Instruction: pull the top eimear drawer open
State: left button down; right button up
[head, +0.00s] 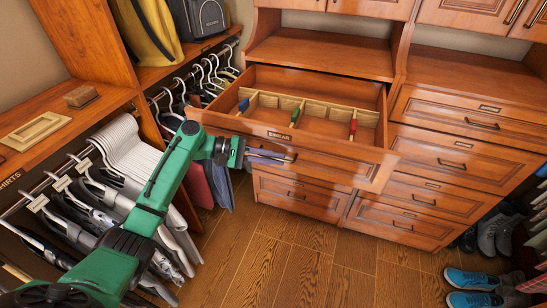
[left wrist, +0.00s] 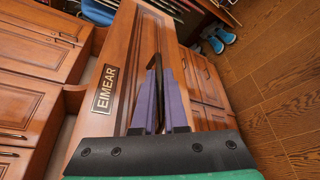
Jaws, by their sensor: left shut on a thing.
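The top eimear drawer (head: 345,161) stands pulled well out from the wooden cabinet, its inside showing from above. In the left wrist view its front (left wrist: 127,50) carries a dark EIMEAR label (left wrist: 105,90). My left gripper (head: 285,157) is at the drawer front, its purple fingers (left wrist: 158,85) shut on the dark bar handle (left wrist: 154,61). Most of the handle is hidden between the fingers. My right gripper is not in view.
A divided wooden organizer (head: 315,111) inside the drawer holds blue, green and red items. Closed drawers (head: 440,163) stand to the right. Hanging clothes (head: 130,150) are close to my left arm. Wooden floor (head: 290,255) is clear in front; blue shoes (head: 470,280) lie at the lower right.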

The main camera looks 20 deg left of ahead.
pick_arm(q)
jog(key=c, duration=1)
grip_release()
jog(key=shift+o, duration=0.2)
jog(key=shift+a, duration=0.35)
jog(key=b+v, duration=0.4)
jog(key=v, duration=1)
jog(key=shift+s+d+r, duration=0.1)
